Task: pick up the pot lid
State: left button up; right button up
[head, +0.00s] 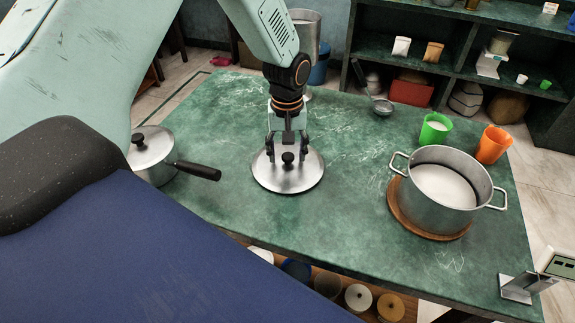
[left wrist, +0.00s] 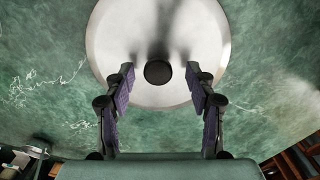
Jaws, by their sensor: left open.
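The pot lid (head: 289,176), a round steel disc with a black knob, lies flat on the green table (head: 250,220). My left gripper (head: 288,157) is above the lid, pointing down, with its fingers apart on either side of the knob. In the left wrist view the lid (left wrist: 158,30) fills the top middle. Its dark knob (left wrist: 158,73) shows centred between the open fingertips of the gripper (left wrist: 160,75). I cannot tell whether the fingers reach down to the knob's height. Nothing is held. My right gripper is not in view.
A lidded saucepan (head: 152,158) with a black handle stands left of the lid. A large steel pot (head: 440,205) with white contents sits on a wooden board at right. Green (head: 434,130) and orange (head: 492,145) cups stand behind it. A ladle (head: 382,106) lies farther back.

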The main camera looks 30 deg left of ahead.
pick_arm(q)
jog(key=shift+s+d+r, duration=0.1)
jog(key=shift+d+r, duration=0.1)
jog(key=shift+d, duration=0.05)
jog(key=shift+c, duration=0.9)
jog(key=shift+a+f, duration=0.2)
jog(key=c, duration=0.4)
jog(key=shift+d+r, duration=0.15)
jog(key=c, duration=0.5)
grip_shut()
